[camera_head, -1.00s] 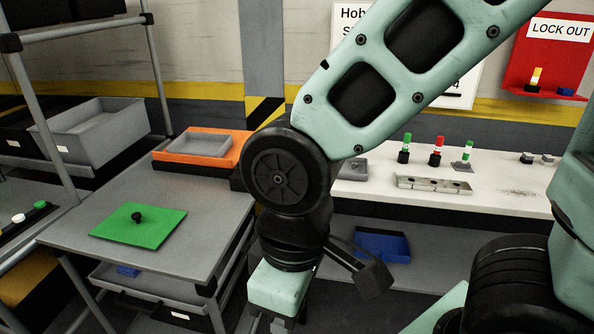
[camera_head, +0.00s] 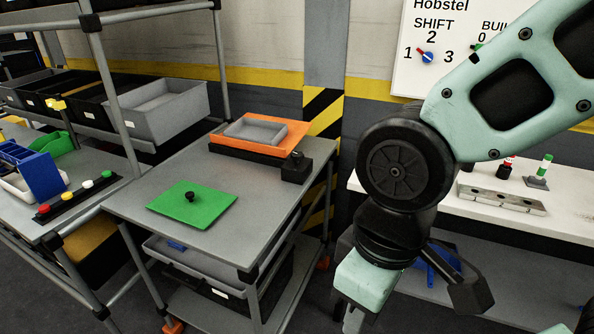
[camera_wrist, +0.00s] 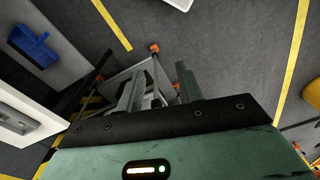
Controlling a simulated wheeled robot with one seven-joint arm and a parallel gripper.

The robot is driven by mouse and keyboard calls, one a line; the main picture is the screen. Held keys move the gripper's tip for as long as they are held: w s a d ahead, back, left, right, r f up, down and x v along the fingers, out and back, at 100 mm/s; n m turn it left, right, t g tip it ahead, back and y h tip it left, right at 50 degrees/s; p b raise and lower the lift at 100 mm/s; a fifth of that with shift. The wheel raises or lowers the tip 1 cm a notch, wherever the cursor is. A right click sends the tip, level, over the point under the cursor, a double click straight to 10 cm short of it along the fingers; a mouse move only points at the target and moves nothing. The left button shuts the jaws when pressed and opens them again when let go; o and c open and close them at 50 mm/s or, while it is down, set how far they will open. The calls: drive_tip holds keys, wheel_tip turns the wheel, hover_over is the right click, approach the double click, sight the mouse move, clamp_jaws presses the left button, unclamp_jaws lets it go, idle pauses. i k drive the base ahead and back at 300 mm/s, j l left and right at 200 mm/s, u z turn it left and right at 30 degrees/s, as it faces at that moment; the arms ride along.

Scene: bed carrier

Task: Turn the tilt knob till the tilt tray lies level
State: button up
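The orange tilt tray (camera_head: 290,133) stands on a dark base at the back of the grey cart, with a grey bin (camera_head: 256,131) in it. I cannot tell its exact slope from here. A black block (camera_head: 296,170) is at its right front corner, with a small dark knob (camera_head: 297,154) on top. My gripper (camera_head: 352,322) points down to the right of the cart, lower than its top and apart from the knob. In the wrist view my gripper (camera_wrist: 157,82) has its two fingers apart with nothing held; neither tray nor knob can be made out there.
A green plate (camera_head: 215,207) with a black knob (camera_head: 189,197) lies on the cart top (camera_head: 150,235). A white bench (camera_head: 560,215) stands to the right, with a blue bin (camera_wrist: 33,45) below. A rack with grey bins (camera_head: 165,115) stands left. Floor shows below my gripper.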

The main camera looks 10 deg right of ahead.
sight(296, 156)
drive_tip(key=i+j, duration=0.4)
drive_tip(key=j, duration=0.15)
drive_tip(key=i+j+z, duration=0.1)
drive_tip(key=i+j, duration=0.3)
drive_tip(key=j, duration=0.1)
